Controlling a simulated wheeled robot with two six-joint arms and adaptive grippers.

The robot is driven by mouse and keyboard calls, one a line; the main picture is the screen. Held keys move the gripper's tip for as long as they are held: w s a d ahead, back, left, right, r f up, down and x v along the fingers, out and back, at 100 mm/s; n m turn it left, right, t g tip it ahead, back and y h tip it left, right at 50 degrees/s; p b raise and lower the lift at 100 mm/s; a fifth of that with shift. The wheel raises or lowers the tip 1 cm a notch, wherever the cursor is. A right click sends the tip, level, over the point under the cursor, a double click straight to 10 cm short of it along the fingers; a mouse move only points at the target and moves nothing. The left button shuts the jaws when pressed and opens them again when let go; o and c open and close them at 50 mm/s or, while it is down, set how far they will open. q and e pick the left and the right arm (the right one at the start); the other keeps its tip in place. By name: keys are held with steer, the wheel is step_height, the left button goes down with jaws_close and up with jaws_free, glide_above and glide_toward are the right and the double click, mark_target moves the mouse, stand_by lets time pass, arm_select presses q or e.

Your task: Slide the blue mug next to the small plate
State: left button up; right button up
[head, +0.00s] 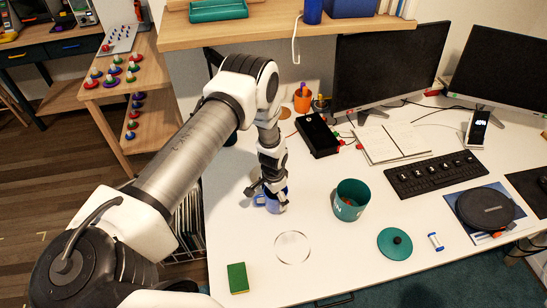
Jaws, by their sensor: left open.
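The blue mug (277,206) stands on the white desk, left of its middle. My left gripper (266,190) comes down over the mug from above, with its fingers open at the mug's upper part. The gripper hides much of the mug, and I cannot tell whether a finger touches it. The small plate (292,260) looks like a pale, clear round disc lying flat on the desk. It is just in front of the mug, with a short gap between them. My right gripper is not in view.
A green and yellow sponge (238,278) lies front left of the plate. A teal container (350,199) and its round lid (394,243) are to the right. A black box (318,137), keyboard (434,175) and monitors stand farther back. The desk (340,270) right of the plate is bare.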

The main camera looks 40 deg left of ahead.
arm_select(q)
step_height(320, 180, up, 12)
stand_by(0.3)
steer(key=shift+f, duration=0.15)
